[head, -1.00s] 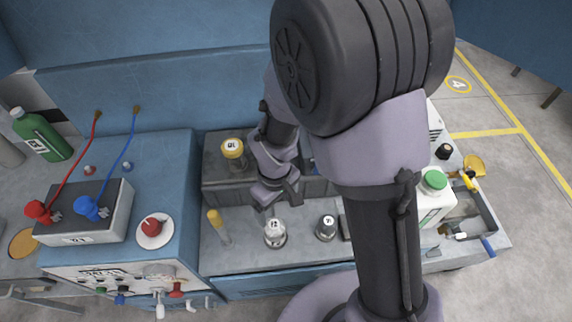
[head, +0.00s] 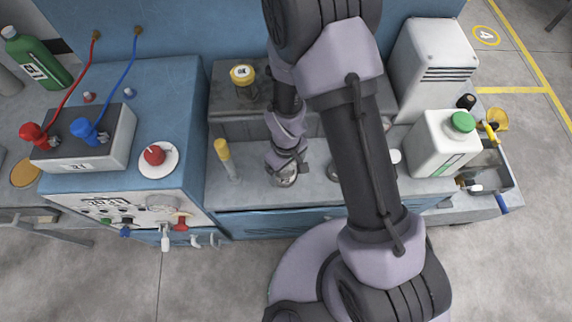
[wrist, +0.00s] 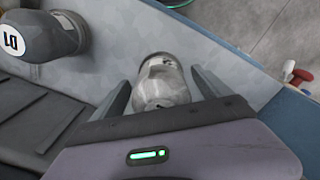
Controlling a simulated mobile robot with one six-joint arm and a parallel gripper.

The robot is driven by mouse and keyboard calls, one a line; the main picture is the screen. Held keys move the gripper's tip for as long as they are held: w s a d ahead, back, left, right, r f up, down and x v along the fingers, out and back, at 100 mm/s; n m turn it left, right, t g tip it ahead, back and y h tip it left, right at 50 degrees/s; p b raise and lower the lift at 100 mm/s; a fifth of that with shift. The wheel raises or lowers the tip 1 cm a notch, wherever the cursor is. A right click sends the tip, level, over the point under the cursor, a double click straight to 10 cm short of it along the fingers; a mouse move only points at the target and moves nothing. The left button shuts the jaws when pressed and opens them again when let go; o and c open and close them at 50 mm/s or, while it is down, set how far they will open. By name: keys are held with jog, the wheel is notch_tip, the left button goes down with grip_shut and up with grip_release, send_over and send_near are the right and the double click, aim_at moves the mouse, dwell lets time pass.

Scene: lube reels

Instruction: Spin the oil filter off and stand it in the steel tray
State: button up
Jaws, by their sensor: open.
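A silver rounded canister (head: 286,180) stands on the grey bench top, partly hidden by my gripper (head: 284,160). In the wrist view the canister (wrist: 164,82) sits between the fingers of my gripper (wrist: 160,80), which are spread, with a gap showing on its right side. A yellow cylinder with a pale labelled top (head: 243,75) stands on the dark block at the back. No marking shows which of these is the oil filter. A grey tray (head: 511,184), seemingly the steel one, lies at the right end of the bench with tools in it.
A yellow-topped stick (head: 224,155) stands left of my gripper.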

jog(key=shift+c, duration=0.2)
jog(key=c, duration=1.8)
jog(key=shift+o, duration=0.2)
jog(key=n, duration=0.5)
jog(key=shift+w+d+n+p, duration=0.1)
jog(key=shift+d+n+p, duration=0.05)
jog(key=shift+n+p, duration=0.25)
jog(key=n, duration=0.4)
jog(key=shift+w, duration=0.1)
jog(key=n+p, duration=0.1)
jog(key=n, duration=0.4)
jog(key=shift+w+f+n, duration=0.1)
jog(key=shift+n, duration=0.2)
jog(key=n+p, duration=0.1)
jog(key=n, duration=0.1)
jog(key=shift+n, duration=0.4)
jog(key=shift+f+n, duration=0.1)
jog(key=shift+n, duration=1.1)
